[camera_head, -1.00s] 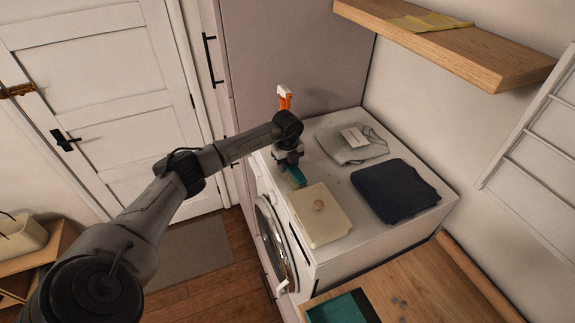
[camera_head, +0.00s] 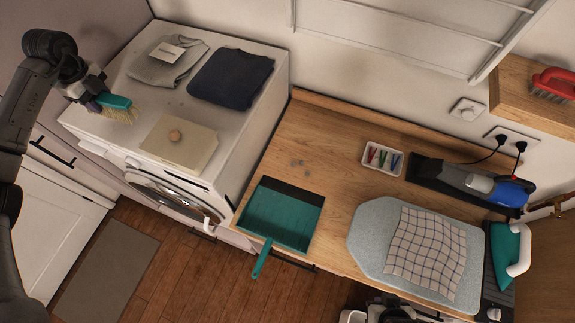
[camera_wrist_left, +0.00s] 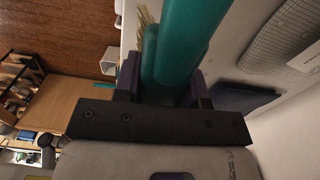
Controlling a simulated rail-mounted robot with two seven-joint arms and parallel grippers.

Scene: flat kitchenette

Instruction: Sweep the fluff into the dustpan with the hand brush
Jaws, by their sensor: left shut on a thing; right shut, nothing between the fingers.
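My left gripper (camera_head: 92,97) is shut on the teal hand brush (camera_head: 117,101), above the front edge of the washing machine's top. Its pale bristles point down. In the left wrist view the teal brush (camera_wrist_left: 180,45) sits between the fingers. The teal dustpan (camera_head: 275,222) lies on the wooden worktop near its front-left edge, its handle sticking out over the edge and its dark lip facing the back. Small grey fluff (camera_head: 300,165) lies on the worktop behind the dustpan. My right gripper (camera_head: 385,306) shows partly at the bottom edge, apart from these things.
The washing machine (camera_head: 235,115) carries folded clothes (camera_head: 230,77) and a beige board (camera_head: 180,145). On the worktop are a pen tray (camera_head: 382,159), a handheld vacuum (camera_head: 470,183), an ironing pad (camera_head: 372,235) with a checked cloth, and a teal iron (camera_head: 508,250). Worktop around the fluff is clear.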

